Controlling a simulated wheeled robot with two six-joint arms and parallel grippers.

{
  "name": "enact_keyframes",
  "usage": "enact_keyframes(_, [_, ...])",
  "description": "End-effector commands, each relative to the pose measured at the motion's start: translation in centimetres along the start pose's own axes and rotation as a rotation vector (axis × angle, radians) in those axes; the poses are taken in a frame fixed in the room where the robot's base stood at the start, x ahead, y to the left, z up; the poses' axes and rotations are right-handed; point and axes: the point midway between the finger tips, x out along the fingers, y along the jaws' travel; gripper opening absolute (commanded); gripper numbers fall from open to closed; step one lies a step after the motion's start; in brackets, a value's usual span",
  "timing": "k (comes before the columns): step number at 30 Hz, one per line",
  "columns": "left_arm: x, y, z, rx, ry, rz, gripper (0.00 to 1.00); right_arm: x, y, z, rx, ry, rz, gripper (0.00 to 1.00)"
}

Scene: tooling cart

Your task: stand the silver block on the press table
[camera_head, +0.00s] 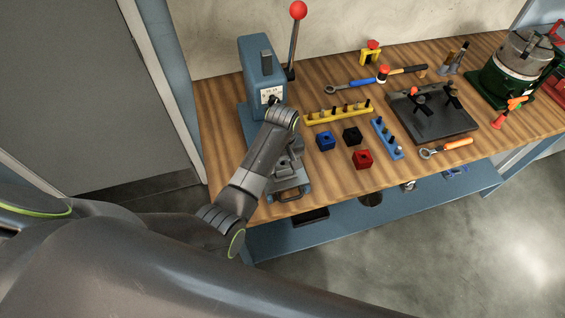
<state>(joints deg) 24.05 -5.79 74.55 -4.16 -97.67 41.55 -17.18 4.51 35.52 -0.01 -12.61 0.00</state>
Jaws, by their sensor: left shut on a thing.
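The press (262,70) is blue-grey with a red-knobbed lever and stands at the left end of the bench. My left arm reaches across its front, and its wrist bends down over the press table. My left gripper (291,160) is low over the press base (292,190), shut on the silver block. The block is hidden or blends into the grey fingers and press parts, so I cannot tell its tilt or whether it touches the press table. No other silver block shows on the bench. My right gripper is not in view.
Blue (325,141), black (352,136) and red (363,159) blocks lie right of the press. A yellow rack (339,114) and a blue rack (387,139) hold pegs. A black fixture plate (433,118), wrenches and a green machine (512,75) stand further right.

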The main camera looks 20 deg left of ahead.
Motion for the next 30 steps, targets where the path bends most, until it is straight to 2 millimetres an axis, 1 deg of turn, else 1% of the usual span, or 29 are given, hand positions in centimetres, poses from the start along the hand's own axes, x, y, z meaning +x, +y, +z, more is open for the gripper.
enact_keyframes(8, [0.18, -0.07, 0.12, 0.0, -0.004, -0.002, 0.16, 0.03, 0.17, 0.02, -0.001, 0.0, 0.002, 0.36])
enact_keyframes(9, [0.19, -0.07, 0.12, 0.0, -0.004, -0.002, 0.5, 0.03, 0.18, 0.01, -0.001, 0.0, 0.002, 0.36])
enact_keyframes(14, [0.25, -0.15, 0.13, -0.001, -0.005, -0.004, 0.71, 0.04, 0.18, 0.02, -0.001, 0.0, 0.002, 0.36])
enact_keyframes(27, [0.25, -0.17, 0.11, -0.001, -0.004, -0.004, 0.71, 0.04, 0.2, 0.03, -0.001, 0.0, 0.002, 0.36])
enact_keyframes(29, [0.26, -0.17, 0.12, -0.001, -0.004, -0.004, 0.77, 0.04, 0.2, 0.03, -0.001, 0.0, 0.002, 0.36])
enact_keyframes(30, [0.24, -0.15, 0.11, -0.001, -0.004, -0.004, 0.82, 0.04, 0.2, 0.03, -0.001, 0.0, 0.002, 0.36])
